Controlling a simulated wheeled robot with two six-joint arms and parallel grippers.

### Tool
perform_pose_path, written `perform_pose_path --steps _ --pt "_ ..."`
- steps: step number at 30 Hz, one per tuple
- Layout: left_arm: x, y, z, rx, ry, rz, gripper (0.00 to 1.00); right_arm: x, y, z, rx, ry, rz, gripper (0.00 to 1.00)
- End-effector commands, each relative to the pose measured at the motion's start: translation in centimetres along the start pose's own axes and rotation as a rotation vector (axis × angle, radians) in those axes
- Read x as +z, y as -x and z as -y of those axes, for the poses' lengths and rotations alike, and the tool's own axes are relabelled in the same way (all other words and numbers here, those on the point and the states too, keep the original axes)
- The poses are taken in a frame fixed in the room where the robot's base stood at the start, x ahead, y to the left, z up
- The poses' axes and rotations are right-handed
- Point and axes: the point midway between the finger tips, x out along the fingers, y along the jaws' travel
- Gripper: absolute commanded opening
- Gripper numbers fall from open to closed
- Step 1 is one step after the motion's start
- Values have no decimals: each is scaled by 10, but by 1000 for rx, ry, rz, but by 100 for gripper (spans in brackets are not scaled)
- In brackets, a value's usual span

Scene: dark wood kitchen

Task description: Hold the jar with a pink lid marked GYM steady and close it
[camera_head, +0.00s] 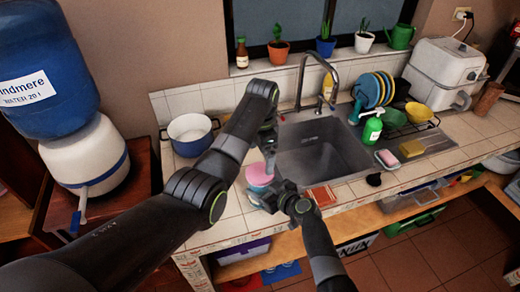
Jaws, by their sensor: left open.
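A small jar with a pink lid (257,174) stands on the tiled counter, left of the sink. Only its pink top and a pale strip below show; the rest is hidden by my arms, and no GYM marking can be read. My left gripper (269,160) is open and points down at the jar's right side, close to the lid. Whether it touches the lid cannot be told. My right gripper (258,197) comes from the front, low at the jar's near side. Its fingers are small and dark, so its grip on the jar cannot be told.
A green soap bottle (372,128) and dish rack stand farther right.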

Motion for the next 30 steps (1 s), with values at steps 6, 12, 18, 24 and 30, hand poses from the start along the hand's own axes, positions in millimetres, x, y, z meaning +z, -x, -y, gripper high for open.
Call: perform_pose_path --steps 6,12,18,24,30 --pt "0 2 -1 -6 355 -8 97 1 0 0 0 0 2 7" --pt "1 5 -1 -9 683 -18 97 1 0 0 0 -1 2 7" --pt "1 8 -1 -9 1011 -29 97 1 0 0 0 -1 2 7" --pt "2 10 -2 -5 1338 -40 97 1 0 0 -1 -1 2 7" --pt "3 12 -2 1 1633 -52 97 1 0 0 -1 -1 2 7"
